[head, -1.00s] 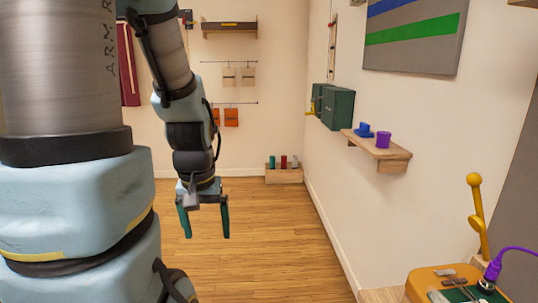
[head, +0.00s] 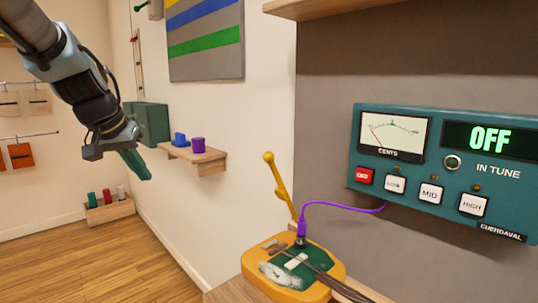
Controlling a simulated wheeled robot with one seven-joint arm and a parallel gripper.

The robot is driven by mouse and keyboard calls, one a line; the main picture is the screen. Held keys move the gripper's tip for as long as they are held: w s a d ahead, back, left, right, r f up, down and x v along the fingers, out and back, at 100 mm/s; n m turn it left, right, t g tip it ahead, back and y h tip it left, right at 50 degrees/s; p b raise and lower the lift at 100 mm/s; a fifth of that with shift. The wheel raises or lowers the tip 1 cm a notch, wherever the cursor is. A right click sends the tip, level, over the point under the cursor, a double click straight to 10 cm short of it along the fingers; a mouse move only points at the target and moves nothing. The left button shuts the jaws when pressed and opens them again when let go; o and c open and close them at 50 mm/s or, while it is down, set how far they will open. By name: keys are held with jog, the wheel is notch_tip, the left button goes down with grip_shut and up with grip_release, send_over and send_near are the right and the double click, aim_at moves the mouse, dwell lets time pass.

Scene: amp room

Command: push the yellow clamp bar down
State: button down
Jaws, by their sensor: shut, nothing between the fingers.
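The yellow clamp bar (head: 281,187) stands raised and tilted, with a round knob at its top, in the middle of the head view. Its lower end reaches the far side of a yellow base (head: 262,255) with a green top. My gripper (head: 146,178) is in the left half of the view, shut and empty. It hangs in the air to the left of the bar, well apart from it. My arm partly hides the gripper's far side.
A purple cable (head: 345,204) runs from a plug on the base to a teal tuner panel (head: 440,170) reading OFF. A wooden shelf (head: 200,158) with a purple cup (head: 198,145) and a blue object (head: 180,139) juts from the wall. Open floor lies at the lower left.

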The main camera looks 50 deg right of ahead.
jog(key=s+d+r+m+g+h+b, duration=0.1)
jog(key=s+d+r+m, duration=0.1)
jog(key=s+d+r, duration=0.2)
jog(key=s+d+r+m+h+b, duration=0.1)
jog(key=s+d+r, duration=0.3)
jog(key=d, duration=0.6)
jog(key=s+d+r+m+g+h+b, duration=0.1)
jog(key=s+d+r+m+h, duration=0.1)
jog(key=s+d+r+m, duration=0.2)
jog(key=s+d, duration=0.2)
jog(key=d, duration=0.2)
jog(key=shift+r+g+h, duration=0.2)
jog(key=shift+g+h, duration=0.1)
jog(key=shift+s, duration=0.1)
jog(key=d+f+p, duration=0.1)
jog(key=f, duration=0.1)
jog(key=d+f+p, duration=0.1)
jog(key=d+f, duration=0.1)
jog(key=f, duration=0.1)
jog(key=d+f+p, duration=0.1)
jog(key=d+f, duration=0.1)
jog(key=f, duration=0.1)
jog(key=shift+s, duration=0.1)
jog(key=shift+s+a+f, duration=0.1)
jog(key=shift+a+f, duration=0.2)
jog(key=shift+a, duration=0.15)
jog(key=shift+f, duration=0.1)
